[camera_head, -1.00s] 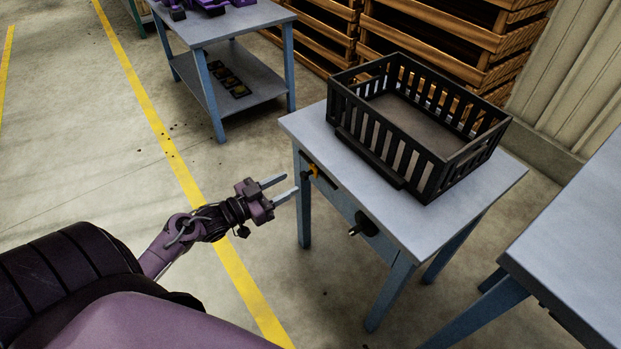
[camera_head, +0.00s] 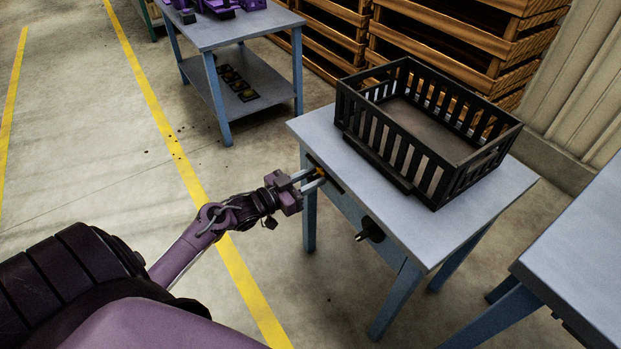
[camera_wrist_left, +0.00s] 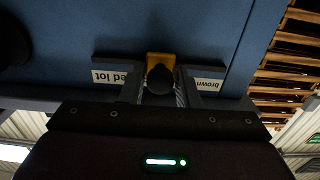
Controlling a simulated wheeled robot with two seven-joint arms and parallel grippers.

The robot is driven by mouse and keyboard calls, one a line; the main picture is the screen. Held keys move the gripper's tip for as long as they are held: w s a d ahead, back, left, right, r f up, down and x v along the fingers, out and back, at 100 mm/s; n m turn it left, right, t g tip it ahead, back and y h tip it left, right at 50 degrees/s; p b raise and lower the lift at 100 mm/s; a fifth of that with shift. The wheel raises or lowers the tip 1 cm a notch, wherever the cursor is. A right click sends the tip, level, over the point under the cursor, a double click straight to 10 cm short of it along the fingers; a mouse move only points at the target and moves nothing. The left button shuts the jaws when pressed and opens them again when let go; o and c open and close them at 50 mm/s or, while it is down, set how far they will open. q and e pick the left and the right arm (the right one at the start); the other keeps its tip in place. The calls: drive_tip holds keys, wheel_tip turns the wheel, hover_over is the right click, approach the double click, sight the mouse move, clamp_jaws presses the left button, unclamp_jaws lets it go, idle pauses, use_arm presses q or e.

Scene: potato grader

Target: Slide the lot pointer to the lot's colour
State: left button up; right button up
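The lot pointer (camera_head: 320,171) is a small yellow piece on the front apron of the blue-legged table. In the left wrist view the yellow pointer (camera_wrist_left: 161,60) has a dark round knob (camera_wrist_left: 160,79) and sits between two upside-down labels, a partly covered one ending "ed lot" (camera_wrist_left: 117,78) and "brown" (camera_wrist_left: 209,83). My left gripper (camera_head: 318,179) is at the apron, its fingers open on either side of the knob; in the wrist view a finger stands at each side (camera_wrist_left: 161,92). Contact cannot be told. My right gripper is not in view.
A black slatted crate (camera_head: 437,185), with no potatoes visible, stands on the table top (camera_head: 330,138). A dark round fitting with a stub (camera_head: 370,230) protrudes from the apron. Another table (camera_head: 580,240) is at right. A shelved table (camera_head: 232,33) and wooden crates (camera_head: 465,45) stand behind.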

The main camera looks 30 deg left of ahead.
sight(308, 158)
use_arm(q)
clamp_jaws()
drive_tip(key=a, duration=0.2)
drive_tip(key=w+a, duration=0.1)
drive_tip(key=a, duration=0.1)
drive_tip(key=w+a+b, duration=0.1)
drive_tip(key=a, duration=0.1)
drive_tip(key=shift+w, duration=0.2)
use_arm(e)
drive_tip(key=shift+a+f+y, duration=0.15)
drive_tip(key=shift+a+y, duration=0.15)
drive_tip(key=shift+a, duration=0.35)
